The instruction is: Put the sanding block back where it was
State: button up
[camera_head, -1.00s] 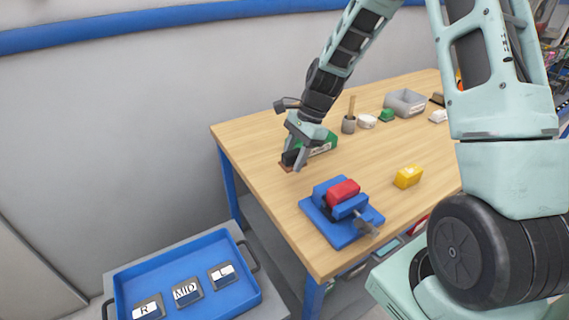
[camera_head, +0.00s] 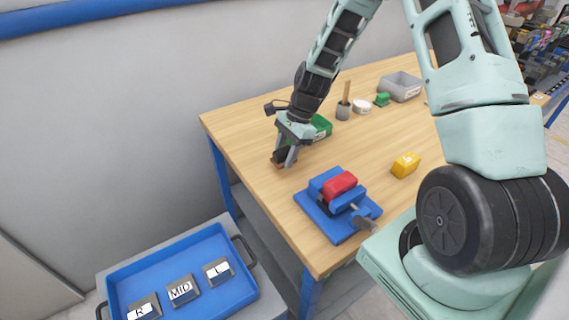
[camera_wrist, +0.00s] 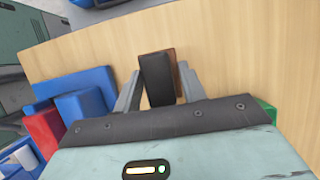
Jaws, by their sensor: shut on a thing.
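The sanding block, dark with a brown underside, is between my gripper's fingers. It shows in the head view (camera_head: 280,161) near the table's left edge and in the wrist view (camera_wrist: 157,78). My gripper (camera_head: 286,161) points down and is shut on the block; both fingers (camera_wrist: 157,90) flank it in the wrist view. The block is at or very near the tabletop; I cannot tell whether it touches. The fingers partly hide it in the head view.
A green bin (camera_head: 322,126) stands just behind my gripper. A blue vise (camera_head: 322,205) holding a red block (camera_head: 340,185) is in front, with a yellow block (camera_head: 405,165) to its right. A blue tray (camera_head: 235,300) lies lower left. The wooden table (camera_head: 240,135) is clear left of the gripper.

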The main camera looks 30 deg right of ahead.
aim_at(285, 174)
jog(key=shift+f+p, duration=0.75)
jog(key=shift+f, duration=1.35)
jog(key=shift+f, duration=0.1)
jog(key=shift+f+b, duration=0.35)
jog(key=shift+s+f, duration=0.1)
jog(key=shift+f, duration=0.05)
